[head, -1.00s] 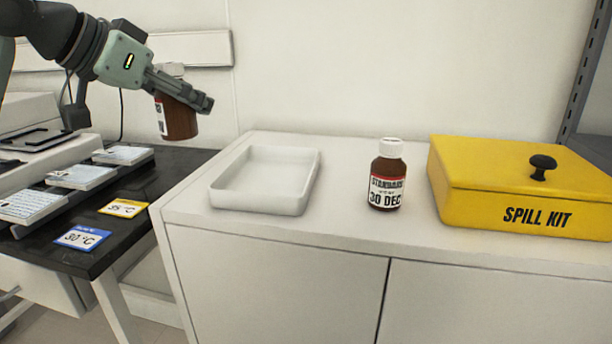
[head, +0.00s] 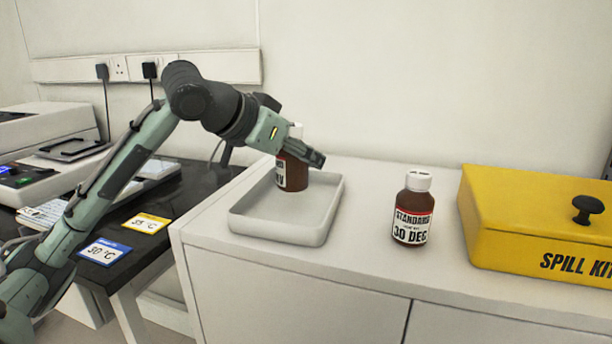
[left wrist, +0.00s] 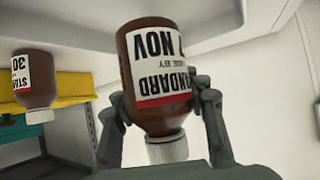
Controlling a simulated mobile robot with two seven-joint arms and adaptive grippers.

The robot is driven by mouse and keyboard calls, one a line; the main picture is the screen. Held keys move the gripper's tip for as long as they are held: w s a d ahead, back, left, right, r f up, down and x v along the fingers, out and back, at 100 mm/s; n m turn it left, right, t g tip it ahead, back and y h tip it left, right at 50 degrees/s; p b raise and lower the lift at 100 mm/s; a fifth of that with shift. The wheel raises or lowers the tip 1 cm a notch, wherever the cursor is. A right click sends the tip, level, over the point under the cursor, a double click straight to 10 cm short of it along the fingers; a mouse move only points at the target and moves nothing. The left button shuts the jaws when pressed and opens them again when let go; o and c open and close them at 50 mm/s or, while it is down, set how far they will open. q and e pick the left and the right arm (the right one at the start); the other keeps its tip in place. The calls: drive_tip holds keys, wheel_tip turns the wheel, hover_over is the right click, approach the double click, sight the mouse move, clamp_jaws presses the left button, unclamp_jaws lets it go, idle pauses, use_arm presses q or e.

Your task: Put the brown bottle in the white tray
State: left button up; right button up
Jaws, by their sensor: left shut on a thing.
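My left gripper (head: 308,155) is shut on a brown bottle (head: 293,174) with a white cap. It holds the bottle upright over the back part of the white tray (head: 275,217); I cannot tell whether the base touches the tray floor. In the left wrist view, which looks upside down, the held bottle (left wrist: 150,60) shows a white and red STANDARD label ending in NOV, between the fingers of the gripper (left wrist: 165,110). A second brown bottle (head: 412,208), labelled STANDARD 30 DEC, stands on the white cabinet right of the tray. My right gripper is not in view.
A yellow spill kit box (head: 540,225) with a black knob stands at the right of the cabinet top (head: 370,255). At the left, a lower black bench holds blue 30 °C (head: 104,251) and yellow 35 °C (head: 146,223) cards. A wall is close behind.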

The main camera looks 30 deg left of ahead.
use_arm(q)
wheel_tip(320, 180, down, 3)
drive_tip(key=shift+f+b, duration=0.1)
drive_tip(key=shift+b, duration=0.3)
drive_tip(key=shift+f, duration=0.3)
clamp_jaws()
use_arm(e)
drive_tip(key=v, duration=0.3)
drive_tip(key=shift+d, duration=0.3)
use_arm(q)
drive_tip(key=o, duration=1.4)
unclamp_jaws()
drive_tip(key=shift+o, duration=0.2)
